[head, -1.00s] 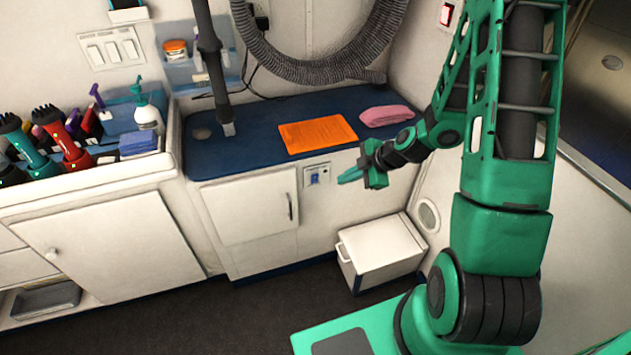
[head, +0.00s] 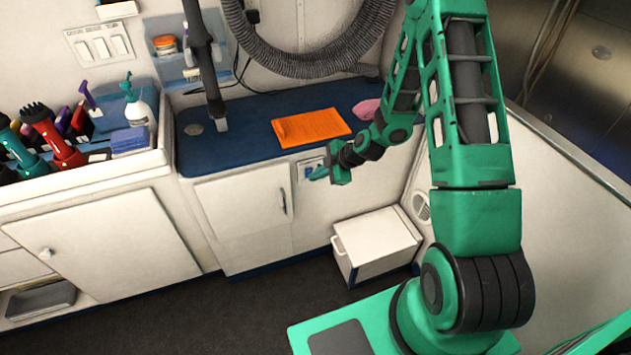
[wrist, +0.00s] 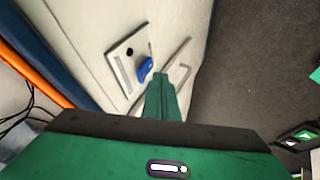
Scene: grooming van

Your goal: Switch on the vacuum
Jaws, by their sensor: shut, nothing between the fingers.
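A light switch plate (head: 305,166) with a blue part is set in the white cabinet front below the blue counter. In the wrist view the plate (wrist: 126,62) shows a black round spot and a blue lever (wrist: 145,69), which stands tilted. My gripper (head: 318,174) is shut and empty, right in front of the plate and partly covering it. In the wrist view my green fingertips (wrist: 160,80) are close beside the blue lever's lower right; I cannot tell whether they touch it. A grey ribbed hose (head: 310,62) loops on the wall above.
An orange cloth (head: 311,128) and a partly hidden pink cloth (head: 366,109) lie on the blue counter (head: 250,120). A white box (head: 375,245) stands on the floor below the plate. Clippers and bottles fill the left shelf. Dark floor is free in front.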

